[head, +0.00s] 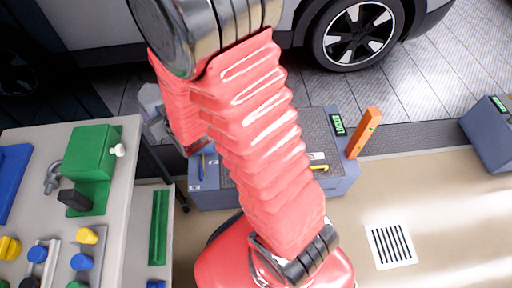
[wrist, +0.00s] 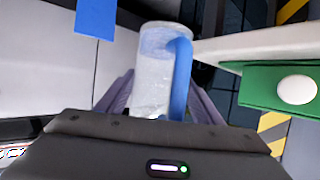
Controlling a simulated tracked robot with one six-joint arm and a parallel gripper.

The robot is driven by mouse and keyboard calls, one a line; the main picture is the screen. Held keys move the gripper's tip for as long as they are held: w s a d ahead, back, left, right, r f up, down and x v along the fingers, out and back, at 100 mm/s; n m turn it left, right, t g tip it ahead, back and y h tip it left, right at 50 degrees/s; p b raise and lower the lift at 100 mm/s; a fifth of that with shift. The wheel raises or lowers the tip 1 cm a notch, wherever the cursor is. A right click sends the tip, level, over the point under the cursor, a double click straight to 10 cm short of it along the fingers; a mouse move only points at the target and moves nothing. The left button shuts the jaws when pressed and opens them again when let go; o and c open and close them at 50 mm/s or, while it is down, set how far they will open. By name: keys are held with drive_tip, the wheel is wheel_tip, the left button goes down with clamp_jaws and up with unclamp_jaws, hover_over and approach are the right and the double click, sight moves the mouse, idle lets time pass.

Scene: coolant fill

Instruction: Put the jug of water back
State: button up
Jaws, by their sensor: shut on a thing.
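The jug (wrist: 150,72) is a clear, whitish container with a blue handle (wrist: 182,75). In the wrist view it sits between the two grey fingers of my gripper (wrist: 159,92), which is shut on it. The handle is on the right side of the jug. The jug's lower part is hidden behind the gripper body. I cannot tell whether the jug touches anything beneath it. In the head view my red-sleeved arm covers the middle, and I cannot make out the jug there.
A car wheel (head: 357,32) is beyond. Floor at right is mostly clear.

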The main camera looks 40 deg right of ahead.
drive_tip(key=w+d+f+m+h, duration=0.15)
drive_tip(key=w+d+f, duration=0.25)
drive_tip(key=d+f, duration=0.55)
drive_tip(key=w+d+f+m+h, duration=0.1)
drive_tip(key=w+d+f+h, duration=0.15)
drive_tip(key=d+f, duration=0.75)
drive_tip(key=s+d+f, duration=0.3)
drive_tip(key=d+f, duration=0.2)
drive_tip(key=f, duration=0.2)
drive_tip(key=s+d+f+m+h, duration=0.1)
drive_tip(key=s+d+f, duration=0.2)
drive_tip(key=d+f, duration=0.3)
drive_tip(key=s+d+f+m+g, duration=0.1)
drive_tip(key=s+d+f, duration=0.2)
drive_tip(key=d+f, duration=0.3)
wheel_tip(320, 180, down, 3)
drive_tip(key=shift+s+d+r+h, duration=0.1)
drive_tip(key=shift+s+d+h, duration=0.1)
drive_tip(key=shift+h, duration=0.2)
drive_tip(key=shift+a+m, duration=0.1)
drive_tip(key=shift+m, duration=0.15)
drive_tip(key=shift+f, duration=2.9)
drive_tip(key=shift+f, duration=2.1)
